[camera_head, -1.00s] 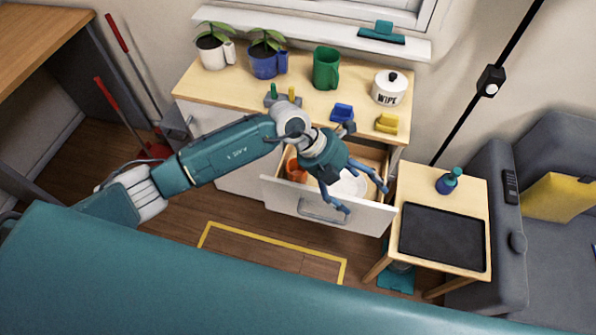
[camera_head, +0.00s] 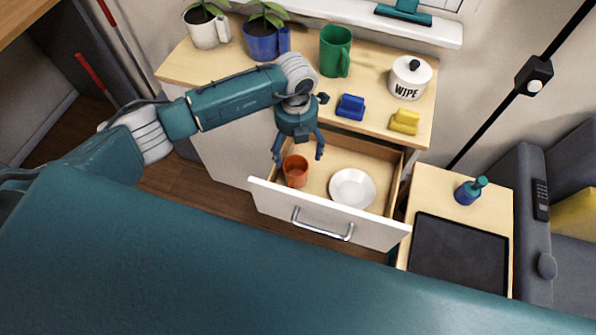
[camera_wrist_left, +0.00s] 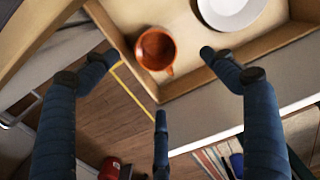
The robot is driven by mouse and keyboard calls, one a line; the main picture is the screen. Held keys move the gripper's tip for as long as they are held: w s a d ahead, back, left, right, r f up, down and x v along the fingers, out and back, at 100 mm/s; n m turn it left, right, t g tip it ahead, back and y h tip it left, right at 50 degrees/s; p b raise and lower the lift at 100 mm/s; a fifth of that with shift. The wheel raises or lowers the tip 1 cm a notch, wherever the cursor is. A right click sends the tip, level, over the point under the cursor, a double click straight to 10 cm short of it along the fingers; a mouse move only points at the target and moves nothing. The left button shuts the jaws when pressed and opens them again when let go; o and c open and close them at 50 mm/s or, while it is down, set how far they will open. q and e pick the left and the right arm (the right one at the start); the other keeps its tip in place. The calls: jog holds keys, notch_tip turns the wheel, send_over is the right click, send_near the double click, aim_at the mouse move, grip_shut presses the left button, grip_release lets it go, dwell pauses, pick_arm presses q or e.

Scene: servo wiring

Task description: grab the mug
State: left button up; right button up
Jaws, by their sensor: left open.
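An orange mug (camera_head: 295,172) stands upright in the open drawer (camera_head: 335,217), near its left side. My left gripper (camera_head: 299,157) is open and points down above the mug, with its fingers spread. In the left wrist view the mug (camera_wrist_left: 155,48) shows its open top between the two upper fingertips, with its small handle toward the third finger. The fingers do not visibly grip it, and I cannot tell the exact height gap. A green mug (camera_head: 335,50) stands on the cabinet top. My right gripper is not in view.
A white plate (camera_head: 352,188) lies in the drawer right of the orange mug. The drawer walls stand close around both. On the cabinet top (camera_head: 300,90) are potted plants, a blue block (camera_head: 350,107), a yellow block (camera_head: 404,122) and a white WIPE jar (camera_head: 410,78).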

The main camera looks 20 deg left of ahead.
pick_arm(q)
jog(key=f, duration=0.1)
jog(key=b, duration=0.8)
send_near(296, 166)
jog(key=s+f, duration=0.1)
jog(key=s, duration=0.1)
jog(key=s+d+f, duration=0.1)
jog(key=f, duration=0.1)
jog(key=shift+s+f, duration=0.3)
jog(key=shift+s, duration=0.1)
jog(key=shift+r, duration=0.1)
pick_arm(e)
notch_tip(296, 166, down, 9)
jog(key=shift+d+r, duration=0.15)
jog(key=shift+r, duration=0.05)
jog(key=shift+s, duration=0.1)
pick_arm(q)
jog(key=c, duration=1.5)
